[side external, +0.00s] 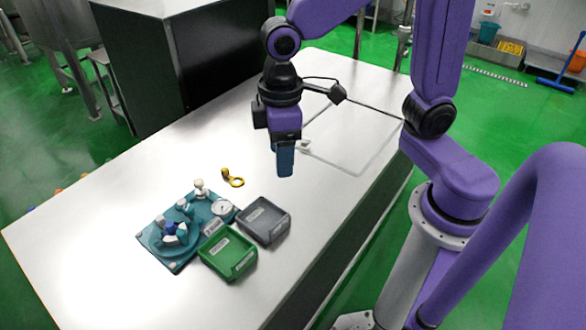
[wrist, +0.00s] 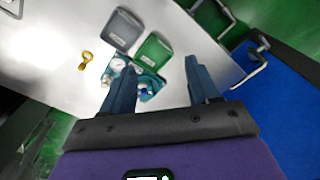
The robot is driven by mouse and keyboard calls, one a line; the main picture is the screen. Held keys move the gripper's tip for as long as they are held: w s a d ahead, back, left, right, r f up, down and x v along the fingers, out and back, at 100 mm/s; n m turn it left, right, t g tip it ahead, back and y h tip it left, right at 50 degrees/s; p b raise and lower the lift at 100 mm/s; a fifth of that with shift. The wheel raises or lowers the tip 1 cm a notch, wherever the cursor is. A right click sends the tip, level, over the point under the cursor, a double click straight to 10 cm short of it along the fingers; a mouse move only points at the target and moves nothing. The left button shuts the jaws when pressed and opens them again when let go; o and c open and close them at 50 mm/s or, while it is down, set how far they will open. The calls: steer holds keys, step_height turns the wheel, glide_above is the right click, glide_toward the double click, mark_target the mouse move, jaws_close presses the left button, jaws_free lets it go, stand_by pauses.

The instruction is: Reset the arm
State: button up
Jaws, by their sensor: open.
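My gripper (side external: 285,160) hangs above the steel table, pointing down, behind the trays in the side external view. In the wrist view its two blue fingers (wrist: 160,88) are spread apart with nothing held between them. A teal fixture plate (side external: 174,264) with a gauge, knobs and fittings lies on the table at the left. Part of it shows between the fingers in the wrist view (wrist: 146,98), the rest hidden by a finger.
A green tray (side external: 230,252) and a grey tray (side external: 264,220) stand against the fixture near the table's front edge. A yellow ring-shaped part (side external: 234,181) lies behind them. A dark cabinet (side external: 185,50) stands along the table's back. The table (side external: 90,215) is clear at the left.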

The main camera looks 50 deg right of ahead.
steer(key=s+d+n, duration=0.2)
steer(key=s+d, duration=0.7)
steer(key=s, duration=0.4)
steer(key=shift+s+d+f+n, duration=0.15)
steer(key=shift+d+f+n, duration=0.15)
steer(key=shift+f+n, duration=0.15)
